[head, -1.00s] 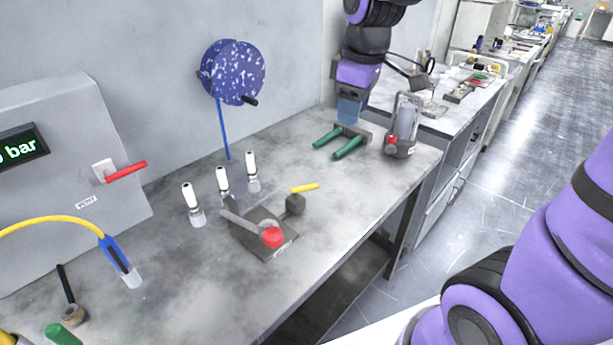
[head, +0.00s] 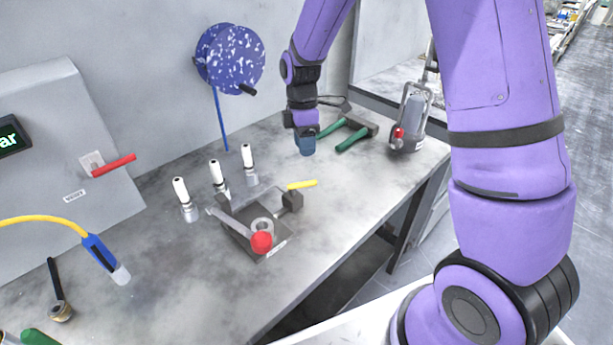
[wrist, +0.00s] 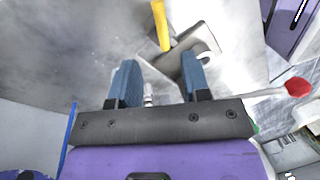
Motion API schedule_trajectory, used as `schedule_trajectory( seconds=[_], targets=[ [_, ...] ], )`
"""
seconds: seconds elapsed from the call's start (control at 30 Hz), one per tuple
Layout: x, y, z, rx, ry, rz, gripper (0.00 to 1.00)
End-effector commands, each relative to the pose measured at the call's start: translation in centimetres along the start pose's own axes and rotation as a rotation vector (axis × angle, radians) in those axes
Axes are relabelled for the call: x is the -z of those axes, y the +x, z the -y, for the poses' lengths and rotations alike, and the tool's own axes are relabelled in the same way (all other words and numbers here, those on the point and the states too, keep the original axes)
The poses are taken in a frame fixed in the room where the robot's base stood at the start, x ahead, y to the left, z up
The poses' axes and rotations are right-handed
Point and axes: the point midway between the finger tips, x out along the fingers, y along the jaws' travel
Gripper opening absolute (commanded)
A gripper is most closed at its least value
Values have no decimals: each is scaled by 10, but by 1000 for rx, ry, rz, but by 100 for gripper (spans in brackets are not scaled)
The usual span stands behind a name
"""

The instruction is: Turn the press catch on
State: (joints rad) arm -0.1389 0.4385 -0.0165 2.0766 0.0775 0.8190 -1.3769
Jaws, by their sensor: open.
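The press has a dark base plate (head: 276,247), a lever with a red knob (head: 261,242) and a small dark block (head: 292,200). The press catch, a yellow handle (head: 302,184), sticks out from the top of that block, pointing right. My gripper (head: 307,146) is open and empty, pointing down above the bench just behind the catch. In the wrist view my blue fingers (wrist: 159,60) are apart, and the yellow handle (wrist: 160,25) lies just beyond the fingertips, lined up with the gap. The red knob (wrist: 298,88) shows at the right there.
Several white-topped bottles (head: 215,176) stand left of the press. A green-handled tool (head: 350,140) and a grey device with a red part (head: 409,125) are behind and to the right. A blue speckled reel (head: 229,58) hangs on the wall.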

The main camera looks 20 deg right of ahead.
Motion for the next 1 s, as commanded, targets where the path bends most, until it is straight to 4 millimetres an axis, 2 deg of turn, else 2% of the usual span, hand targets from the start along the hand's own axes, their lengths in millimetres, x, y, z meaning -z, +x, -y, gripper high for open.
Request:
schedule_trajectory(
  seconds=[0.3, 0.5, 0.7, 1.0],
  targets=[
    [0, 54, 1, 4, 1, 2, 43],
    [0, 83, 1, 2, 1, 1, 43],
    [0, 97, 1, 0, 2, 0, 43],
    [0, 99, 0, -1, 2, 0, 43]
  ],
)
